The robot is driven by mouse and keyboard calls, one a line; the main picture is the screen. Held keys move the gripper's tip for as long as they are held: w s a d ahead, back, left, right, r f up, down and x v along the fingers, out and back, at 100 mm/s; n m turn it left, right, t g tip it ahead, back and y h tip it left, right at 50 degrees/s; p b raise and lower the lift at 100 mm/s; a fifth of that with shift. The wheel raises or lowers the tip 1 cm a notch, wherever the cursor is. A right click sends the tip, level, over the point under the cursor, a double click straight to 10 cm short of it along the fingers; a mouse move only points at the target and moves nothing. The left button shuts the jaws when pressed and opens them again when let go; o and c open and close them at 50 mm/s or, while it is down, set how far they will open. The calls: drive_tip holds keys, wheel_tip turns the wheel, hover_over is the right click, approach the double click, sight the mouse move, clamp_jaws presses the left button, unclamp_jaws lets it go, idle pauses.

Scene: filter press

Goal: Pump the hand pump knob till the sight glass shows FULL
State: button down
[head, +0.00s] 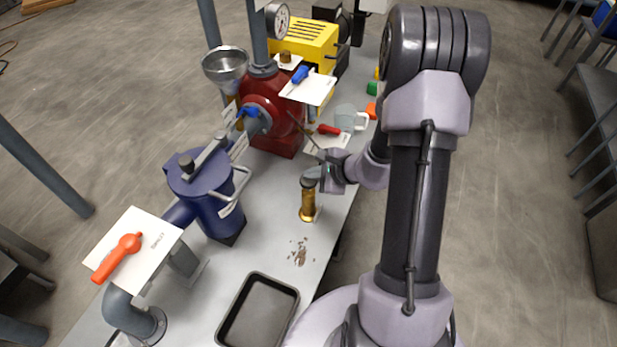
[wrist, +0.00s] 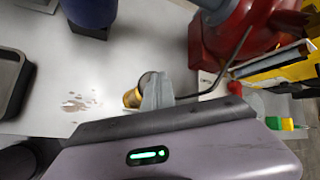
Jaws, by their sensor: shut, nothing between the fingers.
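A thin dark rod (head: 303,135) runs from the red housing (head: 270,103) down to my gripper (head: 314,173); it also shows bent in the wrist view (wrist: 237,55). I take it for the pump lever; a knob at its end cannot be made out clearly beside the gripper. My gripper (wrist: 157,90) is shut and empty, its fingers beside the rod's end and over the upper part of a brass cylinder (head: 308,206). Whether they touch either is unclear. An amber part (head: 238,99) below the steel funnel (head: 225,63) may be the sight glass; no FULL mark is readable.
A blue vessel (head: 212,192) with a clamp bar stands left of the gripper. A white plate with an orange handle (head: 118,258), an empty dark tray (head: 258,312) and brown crumbs (head: 299,253) are nearer. A clear jug (head: 345,119) and yellow machine (head: 308,42) are farther back.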

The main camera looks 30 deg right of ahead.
sight(311, 181)
drive_tip(key=shift+f+b, duration=1.3)
drive_tip(key=shift+b, duration=0.2)
idle(1.0)
drive_tip(key=shift+r, duration=0.1)
drive_tip(key=shift+r+p, duration=1.5)
drive_tip(key=shift+r, duration=0.75)
wheel_tip(311, 181, up, 5)
drive_tip(key=p, duration=0.3)
idle(2.5)
